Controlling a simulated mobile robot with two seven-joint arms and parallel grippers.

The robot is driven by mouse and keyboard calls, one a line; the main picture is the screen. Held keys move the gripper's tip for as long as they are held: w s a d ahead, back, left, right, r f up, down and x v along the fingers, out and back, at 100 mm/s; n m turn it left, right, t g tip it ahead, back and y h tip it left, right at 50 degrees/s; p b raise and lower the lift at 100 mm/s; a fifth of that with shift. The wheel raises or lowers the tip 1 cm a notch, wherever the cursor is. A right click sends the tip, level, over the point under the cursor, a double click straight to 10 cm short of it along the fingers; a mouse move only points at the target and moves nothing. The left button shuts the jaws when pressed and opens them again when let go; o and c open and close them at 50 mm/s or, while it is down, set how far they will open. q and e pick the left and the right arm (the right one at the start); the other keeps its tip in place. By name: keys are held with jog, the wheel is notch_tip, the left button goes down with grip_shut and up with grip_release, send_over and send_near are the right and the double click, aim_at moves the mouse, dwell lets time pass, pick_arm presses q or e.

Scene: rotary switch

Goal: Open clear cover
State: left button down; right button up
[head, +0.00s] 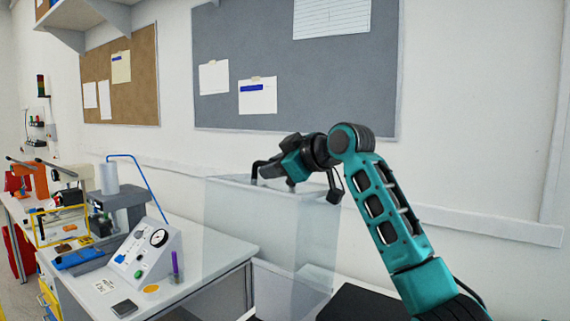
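My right gripper (272,176), black with teal parts on a teal arm, is at the cover's top edge and points left. Its dark finger parts overlap that edge, so I cannot tell whether they touch or grip it. The finger gap is not clear. My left gripper is not in view.
A workbench (205,262) at left holds a sloped control box (147,250) with a gauge and buttons, a purple marker-like piece (175,266) and a small dark box (125,308). A dark flat surface (360,303) lies right of the cover. A grey board (295,70) hangs behind.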

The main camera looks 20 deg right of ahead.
jog(key=b+v, duration=0.1)
jog(key=v, duration=1.1)
jog(key=shift+s+d+b, duration=0.25)
jog(key=shift+s+b, duration=0.05)
jog(key=shift+b, duration=0.05)
